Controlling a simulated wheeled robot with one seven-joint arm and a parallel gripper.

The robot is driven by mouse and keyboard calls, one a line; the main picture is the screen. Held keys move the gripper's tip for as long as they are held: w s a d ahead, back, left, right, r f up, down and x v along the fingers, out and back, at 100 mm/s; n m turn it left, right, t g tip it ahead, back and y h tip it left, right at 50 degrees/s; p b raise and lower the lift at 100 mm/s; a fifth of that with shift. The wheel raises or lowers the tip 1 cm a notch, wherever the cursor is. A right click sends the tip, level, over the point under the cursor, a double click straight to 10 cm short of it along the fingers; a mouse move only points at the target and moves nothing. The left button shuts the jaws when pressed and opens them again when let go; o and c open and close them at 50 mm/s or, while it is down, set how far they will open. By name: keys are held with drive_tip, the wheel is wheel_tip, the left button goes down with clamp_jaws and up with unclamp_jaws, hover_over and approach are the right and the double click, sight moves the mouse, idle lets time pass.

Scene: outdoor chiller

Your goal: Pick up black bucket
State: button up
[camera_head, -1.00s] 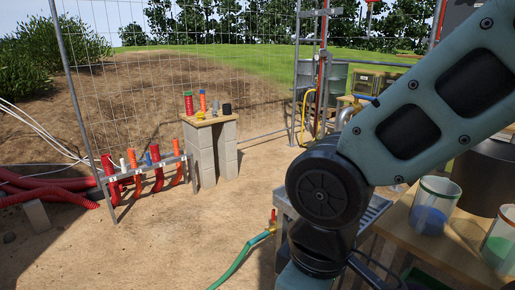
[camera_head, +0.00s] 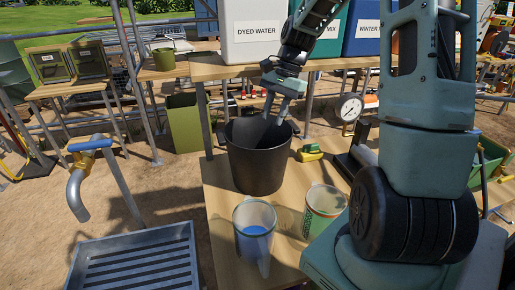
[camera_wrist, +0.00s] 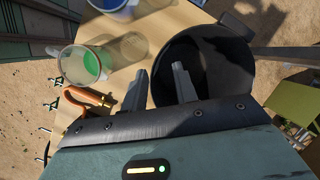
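The black bucket (camera_head: 257,168) stands upright on a wooden bench, its open top facing up. In the wrist view the bucket (camera_wrist: 232,62) fills the upper right, with a dark inside. My gripper (camera_head: 275,117) comes down from above at the bucket's back right rim. In the wrist view my gripper (camera_wrist: 159,78) has its two fingers apart, one over the bucket's opening and one outside its wall, so they straddle the rim. I cannot tell whether either finger touches the wall.
A clear cup with blue contents (camera_head: 254,238) and one with green contents (camera_head: 323,208) stand in front of the bucket. White, green and blue containers, one a dyed water box (camera_head: 254,45), stand behind. A tap (camera_head: 82,180) is left.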

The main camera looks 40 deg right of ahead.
drive_tip(key=s+d+r+m+t+p, duration=0.1)
drive_tip(key=s+d+r+m, duration=0.15)
drive_tip(key=d, duration=0.55)
drive_tip(key=m+p, duration=0.1)
drive_tip(key=p, duration=0.3)
approach(276, 158)
drive_tip(key=x, duration=0.2)
drive_tip(key=shift+w+a+f, duration=0.2)
drive_tip(key=shift+w+f, duration=0.05)
drive_tip(key=shift+w, duration=0.05)
drive_tip(key=p+x, duration=0.1)
drive_tip(key=x, duration=0.1)
drive_tip(key=p+x, duration=0.1)
drive_tip(key=x, duration=0.1)
drive_tip(key=shift+s+a+f+p, duration=0.15)
drive_tip(key=shift+a+f+p, duration=0.05)
drive_tip(key=shift+a+p, duration=0.2)
drive_tip(key=shift+a+f, duration=0.15)
drive_tip(key=shift+f, duration=0.25)
clamp_jaws()
